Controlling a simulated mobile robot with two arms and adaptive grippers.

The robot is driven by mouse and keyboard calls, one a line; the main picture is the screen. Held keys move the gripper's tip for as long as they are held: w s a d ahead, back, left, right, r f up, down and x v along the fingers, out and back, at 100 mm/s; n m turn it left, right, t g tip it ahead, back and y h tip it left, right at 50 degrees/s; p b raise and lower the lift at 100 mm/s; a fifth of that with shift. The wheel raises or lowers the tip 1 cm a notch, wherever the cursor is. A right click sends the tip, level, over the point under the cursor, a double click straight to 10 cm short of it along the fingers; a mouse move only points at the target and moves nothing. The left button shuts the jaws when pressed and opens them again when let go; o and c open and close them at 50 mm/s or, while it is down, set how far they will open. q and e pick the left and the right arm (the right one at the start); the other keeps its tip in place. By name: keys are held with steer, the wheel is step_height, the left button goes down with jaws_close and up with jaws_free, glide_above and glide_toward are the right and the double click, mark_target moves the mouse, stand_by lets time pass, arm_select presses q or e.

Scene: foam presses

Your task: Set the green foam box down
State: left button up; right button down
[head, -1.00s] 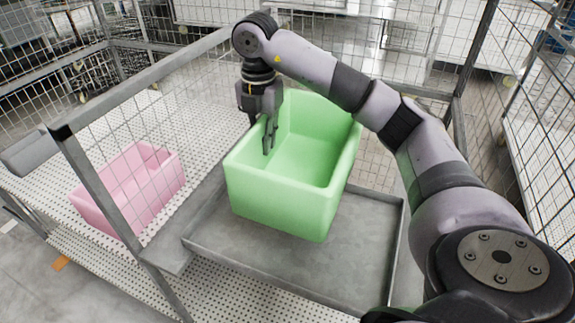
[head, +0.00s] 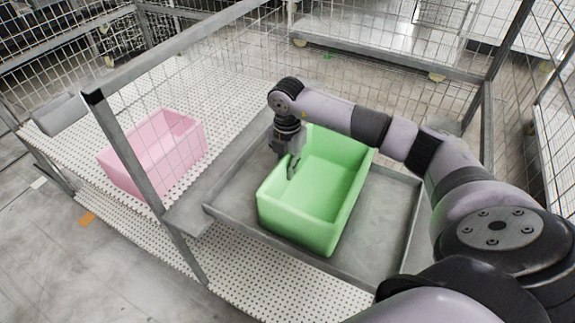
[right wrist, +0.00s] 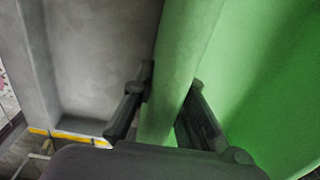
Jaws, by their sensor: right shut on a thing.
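The green foam box (head: 325,178) is open-topped and empty. It is over the grey metal tray (head: 385,235), inside its rim; whether its base touches the tray floor is hard to tell. My right gripper (head: 291,168) is shut on the box's left wall, one finger inside and one outside. In the right wrist view the two fingers (right wrist: 165,112) pinch the green wall (right wrist: 178,70) between them. My left gripper does not show.
A pink foam box (head: 150,160) stands on the white perforated shelf (head: 215,85) to the left, behind a grey frame post (head: 130,150). Wire mesh panels enclose the back and right. The tray's right part is bare.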

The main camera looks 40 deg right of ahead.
steer(key=shift+f, duration=0.15)
steer(key=c, duration=1.6)
jaws_free()
step_height(320, 180, up, 11)
steer(key=shift+f+b, duration=0.1)
steer(key=shift+b, duration=1.05)
steer(key=shift+r, duration=0.7)
steer(key=shift+a+f, duration=0.15)
